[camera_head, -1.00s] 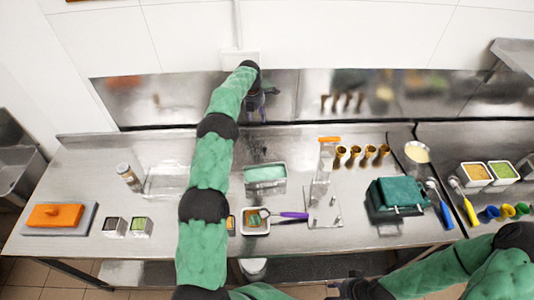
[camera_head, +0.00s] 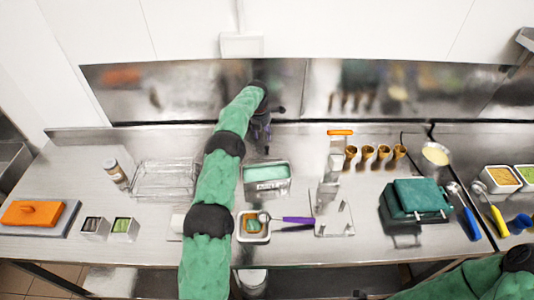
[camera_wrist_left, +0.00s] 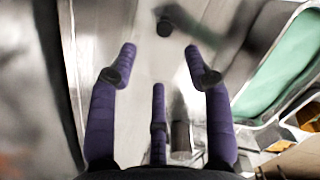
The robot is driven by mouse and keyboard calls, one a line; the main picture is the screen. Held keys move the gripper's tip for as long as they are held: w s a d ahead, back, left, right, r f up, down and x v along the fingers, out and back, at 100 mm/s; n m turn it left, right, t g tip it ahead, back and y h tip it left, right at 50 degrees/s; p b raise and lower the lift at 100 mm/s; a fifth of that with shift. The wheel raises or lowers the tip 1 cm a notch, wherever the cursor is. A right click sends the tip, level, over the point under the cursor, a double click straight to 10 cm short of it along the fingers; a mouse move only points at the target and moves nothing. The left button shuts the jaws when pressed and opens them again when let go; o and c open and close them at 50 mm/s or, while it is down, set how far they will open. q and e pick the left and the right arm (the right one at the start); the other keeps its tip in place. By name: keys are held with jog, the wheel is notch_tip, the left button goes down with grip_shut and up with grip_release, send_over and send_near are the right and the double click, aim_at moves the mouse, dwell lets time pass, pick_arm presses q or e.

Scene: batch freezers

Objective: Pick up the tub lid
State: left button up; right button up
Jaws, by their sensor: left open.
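My left gripper (camera_head: 262,134) is open and empty, behind the tub with pale green contents (camera_head: 266,187), near the back wall. In the left wrist view its purple fingers (camera_wrist_left: 160,68) are spread apart over blurred bare steel. The tub (camera_wrist_left: 268,122) lies to their right there. A small dark round knob (camera_wrist_left: 164,28) shows beyond the fingertips, apart from them. It may belong to the tub lid, but the lid's outline cannot be told from the steel. My right arm enters at the bottom right of the head view; its gripper is out of frame.
The steel backsplash (camera_head: 200,95) rises close behind the left gripper. A clear rack (camera_head: 165,180) stands left of my arm. A small tray with a purple-handled scoop (camera_head: 297,219) is in front of the tub. Cones (camera_head: 367,153) and a green box (camera_head: 420,197) stand right.

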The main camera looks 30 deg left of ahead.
aim_at(267, 147)
pick_arm(q)
jog(key=f, duration=0.3)
jog(key=shift+w+f, duration=0.2)
jog(key=shift+w, duration=0.1)
jog(key=shift+w+d+f, duration=0.1)
jog(key=shift+d+f, duration=0.05)
jog(key=shift+f, duration=0.75)
jog(key=shift+w+d+f, duration=0.1)
jog(key=shift+d+f, duration=0.05)
jog(key=shift+f, duration=0.8)
jog(key=shift+w+d+f, duration=0.1)
jog(key=shift+d+f, duration=0.05)
jog(key=shift+f, duration=0.75)
grip_shut()
